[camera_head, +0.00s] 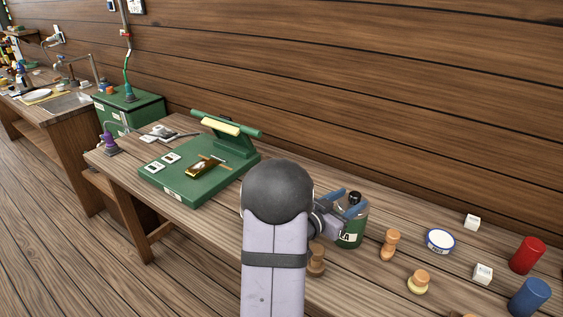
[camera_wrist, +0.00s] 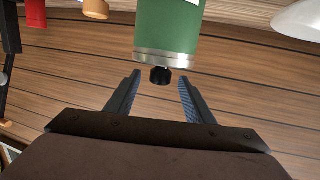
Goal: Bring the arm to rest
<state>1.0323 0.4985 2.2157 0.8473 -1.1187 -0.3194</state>
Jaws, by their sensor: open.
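My gripper (camera_head: 345,205) is open, with its blue-lined fingers apart, beside the upper part of a green jar in the head view. The jar (camera_head: 350,236) stands upright on the bench and has a black knob on top. My arm and gripper hide part of it. In the wrist view my gripper (camera_wrist: 159,77) shows its two spread fingers with nothing clamped between them. The green jar (camera_wrist: 168,28) appears there with its metal band and black knob pointing towards the fingers. Whether a finger touches the jar is unclear.
On the bench (camera_head: 390,290) are wooden pegs (camera_head: 390,244), a blue-and-white round tin (camera_head: 440,241), white cubes (camera_head: 472,222), a red cylinder (camera_head: 527,255) and a blue cylinder (camera_head: 530,298). A green device (camera_head: 185,190) with a roller stands left of my arm. A plank wall runs behind.

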